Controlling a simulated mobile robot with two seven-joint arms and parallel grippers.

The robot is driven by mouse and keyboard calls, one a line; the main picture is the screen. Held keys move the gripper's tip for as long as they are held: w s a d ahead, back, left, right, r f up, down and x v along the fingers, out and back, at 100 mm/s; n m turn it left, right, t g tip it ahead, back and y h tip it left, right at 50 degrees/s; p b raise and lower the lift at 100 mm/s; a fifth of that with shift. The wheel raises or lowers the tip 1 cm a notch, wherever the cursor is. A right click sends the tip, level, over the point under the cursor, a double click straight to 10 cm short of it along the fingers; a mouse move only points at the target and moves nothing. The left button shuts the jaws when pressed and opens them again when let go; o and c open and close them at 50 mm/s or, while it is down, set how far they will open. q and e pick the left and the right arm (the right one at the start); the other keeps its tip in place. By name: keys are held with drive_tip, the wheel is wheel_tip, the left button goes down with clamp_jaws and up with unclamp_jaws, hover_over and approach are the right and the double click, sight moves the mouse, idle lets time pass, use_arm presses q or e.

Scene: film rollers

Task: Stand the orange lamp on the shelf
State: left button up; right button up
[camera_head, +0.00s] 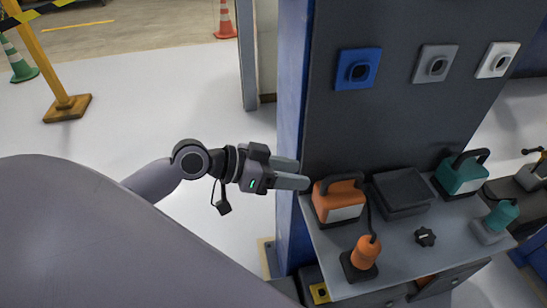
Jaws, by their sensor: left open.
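The orange lamp (338,203) is a boxy orange body with a pale front face and a dark handle on top. It stands upright at the left end of a grey shelf (398,252), against a dark panel. My left gripper (303,173) comes in from the left, its two fingers pointing right at the lamp. It is open with nothing between its fingers. The fingertips are close to the lamp's upper left side; I cannot tell whether they touch it. My right gripper is not in view.
A dark tray (402,189) stands right of the lamp, then a teal lamp (461,174). An orange tool (365,256) on a dark base and a black knob (425,237) are in front. A blue post (291,105) rises behind the gripper. White floor lies left.

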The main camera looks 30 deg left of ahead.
use_arm(q)
drive_tip(key=s+f+n+y, duration=0.2)
drive_tip(key=s+f, duration=0.4)
drive_tip(key=f, duration=0.4)
drive_tip(key=s+f+n+t+y, duration=0.1)
drive_tip(key=s+f+y, duration=0.4)
drive_tip(key=f, duration=0.6)
drive_tip(key=shift+s+d+n, duration=0.3)
drive_tip(key=shift+s+n, duration=0.4)
drive_tip(key=shift+s, duration=0.45)
drive_tip(key=shift+r+p, duration=0.25)
drive_tip(key=shift+p, duration=0.05)
